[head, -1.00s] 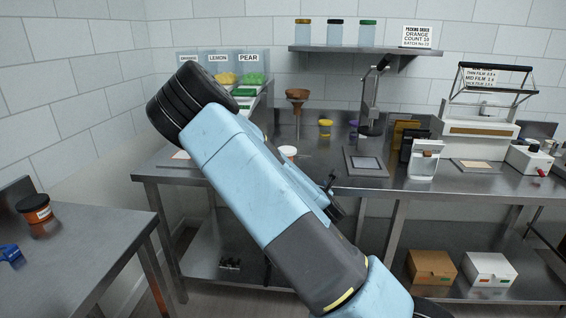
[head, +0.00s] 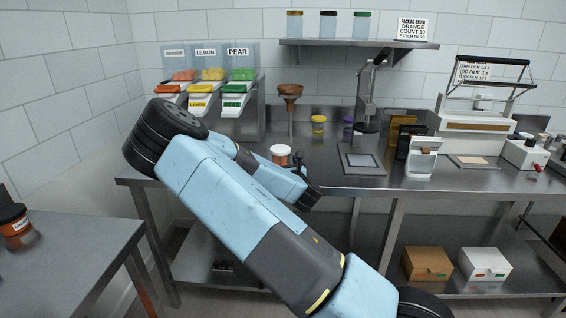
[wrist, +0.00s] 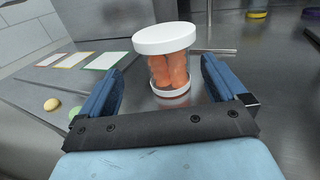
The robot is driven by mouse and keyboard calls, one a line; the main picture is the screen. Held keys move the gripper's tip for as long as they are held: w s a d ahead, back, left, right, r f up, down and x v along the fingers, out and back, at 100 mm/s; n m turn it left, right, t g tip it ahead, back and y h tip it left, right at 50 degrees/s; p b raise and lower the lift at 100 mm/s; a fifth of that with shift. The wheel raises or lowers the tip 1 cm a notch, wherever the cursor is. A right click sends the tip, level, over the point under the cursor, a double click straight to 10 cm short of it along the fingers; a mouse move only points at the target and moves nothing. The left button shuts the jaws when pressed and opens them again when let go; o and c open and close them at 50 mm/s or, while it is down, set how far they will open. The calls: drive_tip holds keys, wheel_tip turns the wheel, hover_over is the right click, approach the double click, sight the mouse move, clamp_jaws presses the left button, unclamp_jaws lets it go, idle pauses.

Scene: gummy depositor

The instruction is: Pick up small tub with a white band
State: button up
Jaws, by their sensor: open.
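A small clear tub (wrist: 172,68) with a white lid, orange contents and a white band low on its side stands upright on the steel bench. It also shows in the head view (head: 281,155), just beyond my arm. My gripper (wrist: 161,68) is open, with its blue fingers on either side of the tub in the wrist view. There are visible gaps on both sides, and nothing is held. I cannot tell how far the tub is between the fingers. In the head view my gripper (head: 299,162) is partly hidden by my arm.
Coloured cards (wrist: 103,61) and two round gummies (wrist: 62,104) lie left of the tub in the wrist view. A funnel stand (head: 290,97), a yellow tub (head: 318,124) and a flat plate (head: 362,161) are nearby. Fruit bins (head: 209,75) stand at the back left.

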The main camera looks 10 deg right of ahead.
sight(283, 159)
drive_tip(key=w, duration=0.5)
drive_tip(key=shift+d+r, duration=0.15)
drive_tip(key=shift+d, duration=0.05)
drive_tip(key=shift+w+a, duration=0.1)
drive_tip(key=shift+w, duration=0.4)
drive_tip(key=shift+c, duration=0.3)
drive_tip(key=c, duration=1)
drive_tip(key=shift+r, duration=0.1)
